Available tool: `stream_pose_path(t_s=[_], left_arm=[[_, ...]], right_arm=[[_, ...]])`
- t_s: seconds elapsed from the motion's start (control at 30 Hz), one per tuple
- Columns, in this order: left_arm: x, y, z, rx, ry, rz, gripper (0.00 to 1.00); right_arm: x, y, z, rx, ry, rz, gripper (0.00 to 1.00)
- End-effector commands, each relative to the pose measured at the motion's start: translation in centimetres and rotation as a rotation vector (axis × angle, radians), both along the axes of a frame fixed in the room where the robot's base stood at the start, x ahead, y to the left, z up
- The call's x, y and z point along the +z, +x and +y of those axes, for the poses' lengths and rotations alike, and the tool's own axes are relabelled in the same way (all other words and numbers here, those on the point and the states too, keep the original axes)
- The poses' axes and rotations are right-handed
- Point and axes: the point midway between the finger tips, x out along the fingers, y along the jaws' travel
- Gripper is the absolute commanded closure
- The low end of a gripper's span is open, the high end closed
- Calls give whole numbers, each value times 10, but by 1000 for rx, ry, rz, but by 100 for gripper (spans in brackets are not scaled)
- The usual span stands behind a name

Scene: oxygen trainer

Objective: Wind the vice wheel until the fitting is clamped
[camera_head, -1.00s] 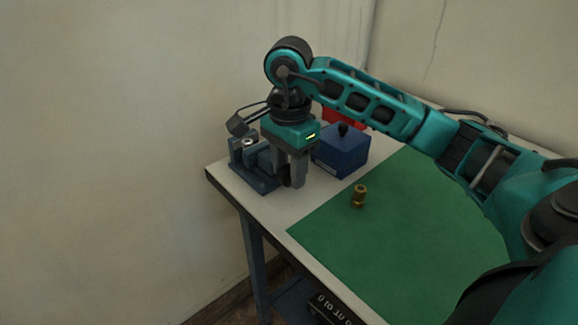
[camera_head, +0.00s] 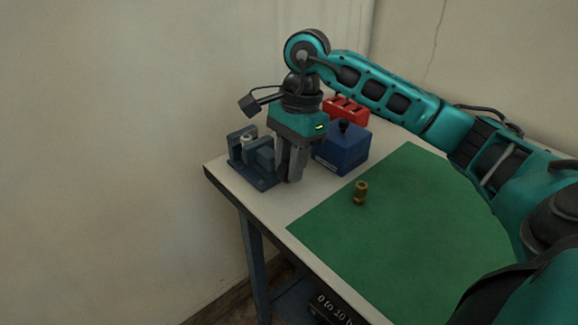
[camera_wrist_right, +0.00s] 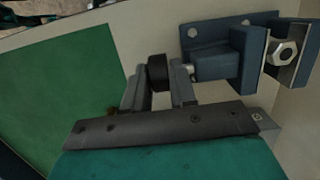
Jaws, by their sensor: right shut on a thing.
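The dark blue vice (camera_head: 238,158) stands at the table's left corner. It also shows in the wrist view (camera_wrist_right: 217,28). A silver hexagonal fitting (camera_wrist_right: 283,54) sits between its jaws, and its top shows in the head view (camera_head: 249,139). I cannot tell whether both jaws touch it. The black vice wheel (camera_wrist_right: 158,72) is on the spindle side, between the fingers of my right gripper (camera_head: 289,176). That gripper is shut on the wheel and points down. The fingers hide the wheel in the head view. My left gripper is not in view.
A blue box (camera_head: 341,150) with a black knob stands close to the right of my gripper, with a red block (camera_head: 346,110) behind it. A brass fitting (camera_head: 361,193) stands on the green mat (camera_head: 400,240). The mat is otherwise clear. A wall is behind the vice.

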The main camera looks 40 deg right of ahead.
Motion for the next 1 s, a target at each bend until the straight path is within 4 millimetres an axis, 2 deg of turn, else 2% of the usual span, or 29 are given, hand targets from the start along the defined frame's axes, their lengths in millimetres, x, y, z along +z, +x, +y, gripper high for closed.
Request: stream_pose_path(t_s=[0.2,0.5,1.0], left_arm=[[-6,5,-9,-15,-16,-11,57],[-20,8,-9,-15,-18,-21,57],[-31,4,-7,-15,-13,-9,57]], right_arm=[[-5,0,-4,-5,165,15,100],[-5,0,-7,-2,351,32,100],[-3,0,-7,3,441,42,100]])
